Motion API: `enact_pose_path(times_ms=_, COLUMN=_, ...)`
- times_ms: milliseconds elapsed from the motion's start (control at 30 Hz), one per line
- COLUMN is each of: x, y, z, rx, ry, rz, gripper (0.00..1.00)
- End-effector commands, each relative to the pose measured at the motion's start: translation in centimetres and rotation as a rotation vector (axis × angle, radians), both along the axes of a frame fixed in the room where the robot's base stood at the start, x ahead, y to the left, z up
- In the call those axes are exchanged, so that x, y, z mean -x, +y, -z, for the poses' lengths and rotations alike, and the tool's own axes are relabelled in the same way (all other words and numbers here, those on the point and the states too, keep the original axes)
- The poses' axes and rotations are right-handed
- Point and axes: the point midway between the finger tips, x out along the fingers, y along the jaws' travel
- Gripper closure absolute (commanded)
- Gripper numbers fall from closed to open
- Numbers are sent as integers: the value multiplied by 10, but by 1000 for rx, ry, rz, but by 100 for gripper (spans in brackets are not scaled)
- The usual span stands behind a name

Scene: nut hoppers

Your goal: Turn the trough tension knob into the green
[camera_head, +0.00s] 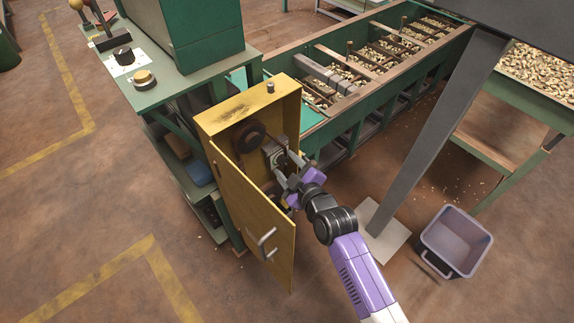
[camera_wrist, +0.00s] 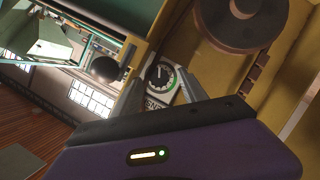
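The tension knob (camera_wrist: 160,76) shows in the wrist view as a small dark round face with a white pointer line. The pointer stands roughly upward, and a green arc lies along the right side of the scale. It sits on a pale housing (camera_head: 271,152) inside the open yellow cabinet (camera_head: 240,106). My gripper (camera_head: 284,163) reaches into the cabinet in front of this housing. In the wrist view its two grey fingers (camera_wrist: 163,84) are apart, one to each side of the dial. I cannot tell whether they touch it. The head view hides the knob behind my gripper.
The cabinet door (camera_head: 250,215) hangs open left of my arm. A dark pulley (camera_head: 249,135) is inside, and it also shows in the wrist view (camera_wrist: 240,25). A grey post (camera_head: 440,130) and a bin (camera_head: 456,240) stand to the right. The left floor is clear.

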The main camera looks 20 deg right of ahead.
Motion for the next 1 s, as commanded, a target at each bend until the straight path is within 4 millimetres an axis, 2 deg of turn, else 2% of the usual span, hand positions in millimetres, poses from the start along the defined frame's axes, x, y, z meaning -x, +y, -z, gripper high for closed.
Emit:
enact_pose_path(times_ms=333, x=6, y=0, z=-3, rx=0, ry=-1, rz=-1, gripper=50)
enact_pose_path(times_ms=733, x=63, y=-3, z=-20, rx=1, ry=1, rz=-1, gripper=50)
enact_pose_path(times_ms=1000, x=75, y=-4, z=-23, rx=0, ry=0, rz=0, gripper=50)
